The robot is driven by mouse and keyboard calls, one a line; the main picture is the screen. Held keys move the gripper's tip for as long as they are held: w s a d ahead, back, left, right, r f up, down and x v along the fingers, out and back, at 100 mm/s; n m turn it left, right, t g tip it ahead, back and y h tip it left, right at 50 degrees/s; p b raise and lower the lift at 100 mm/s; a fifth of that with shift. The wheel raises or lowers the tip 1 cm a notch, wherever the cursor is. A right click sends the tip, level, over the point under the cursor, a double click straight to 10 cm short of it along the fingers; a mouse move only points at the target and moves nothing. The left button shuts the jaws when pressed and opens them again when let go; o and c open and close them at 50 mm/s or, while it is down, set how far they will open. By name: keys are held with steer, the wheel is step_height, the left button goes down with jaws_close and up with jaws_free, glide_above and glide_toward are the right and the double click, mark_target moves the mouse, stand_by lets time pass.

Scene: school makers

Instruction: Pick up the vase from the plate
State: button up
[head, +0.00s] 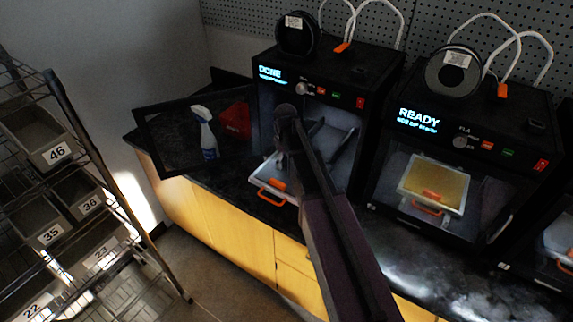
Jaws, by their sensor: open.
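The left printer (310,75), its screen reading "DONE", is open at the front. A pale plate (272,184) with an orange handle (271,197) sticks out of its front. My arm reaches up across the plate, and my gripper (283,152) is at the printer's opening, above the plate. The gripper is open, but its fingers are dark and hard to make out. I cannot make out a vase; my arm covers part of the plate and the printer's inside.
A spray bottle (207,135) and a red object (236,121) show at the printer's open door (160,145). A second printer (470,130) reading "READY" holds a yellowish plate (433,184). A rack of numbered grey bins (45,135) stands at left. The counter (480,290) has bare room at lower right.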

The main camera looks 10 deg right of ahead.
stand_by(0.5)
steer(key=c, duration=0.8)
